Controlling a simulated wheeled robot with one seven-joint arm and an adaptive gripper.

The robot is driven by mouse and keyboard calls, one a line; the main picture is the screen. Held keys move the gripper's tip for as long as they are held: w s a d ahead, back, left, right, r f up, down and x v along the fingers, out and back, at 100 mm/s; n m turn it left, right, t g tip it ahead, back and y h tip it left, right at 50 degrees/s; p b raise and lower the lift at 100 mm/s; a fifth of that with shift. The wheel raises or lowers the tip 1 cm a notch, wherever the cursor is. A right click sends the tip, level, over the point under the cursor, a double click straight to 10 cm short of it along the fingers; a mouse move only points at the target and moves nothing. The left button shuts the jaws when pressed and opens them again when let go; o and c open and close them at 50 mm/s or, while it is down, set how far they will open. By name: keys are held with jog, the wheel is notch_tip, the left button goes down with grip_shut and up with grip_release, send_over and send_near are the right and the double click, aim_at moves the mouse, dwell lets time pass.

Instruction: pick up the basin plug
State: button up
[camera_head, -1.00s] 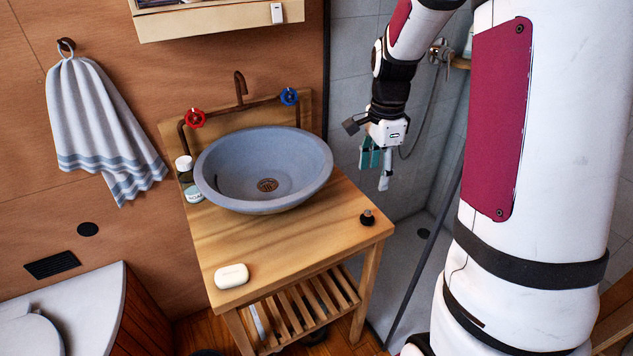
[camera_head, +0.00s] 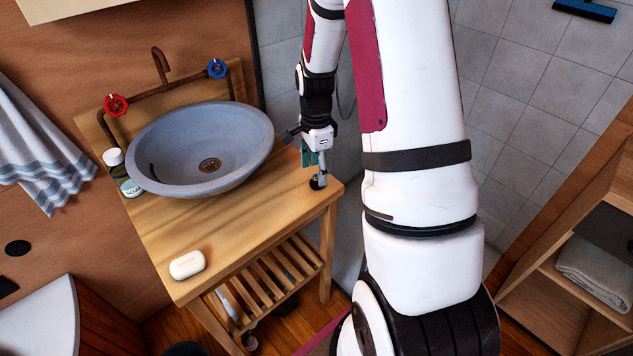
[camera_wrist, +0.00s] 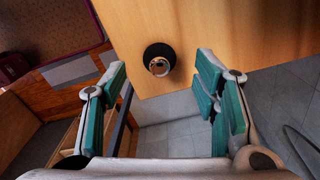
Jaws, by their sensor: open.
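The basin plug (camera_head: 318,183) is a small black round stopper with a metal top. It stands on the right front corner of the wooden washstand top (camera_head: 245,212). In the wrist view the plug (camera_wrist: 158,57) lies ahead of the fingers, roughly midway between them, near the edge of the wood. My gripper (camera_wrist: 164,92) is open and empty, with its green-padded fingers apart on either side. In the head view my gripper (camera_head: 316,170) is just above the plug and partly hides it; I cannot tell whether they touch.
A grey basin (camera_head: 228,180) stands left of the plug. A white soap (camera_head: 187,264) lies at the front left of the stand, and a soap bottle (camera_head: 125,178) stands behind it. Tiled walls (camera_head: 520,90) and a wooden shelf (camera_head: 560,262) are to the right.

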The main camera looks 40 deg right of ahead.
aim_at(317, 176)
jog(key=shift+f, duration=1.6)
jog(key=c, duration=1.2)
jog(key=shift+d+r, duration=0.1)
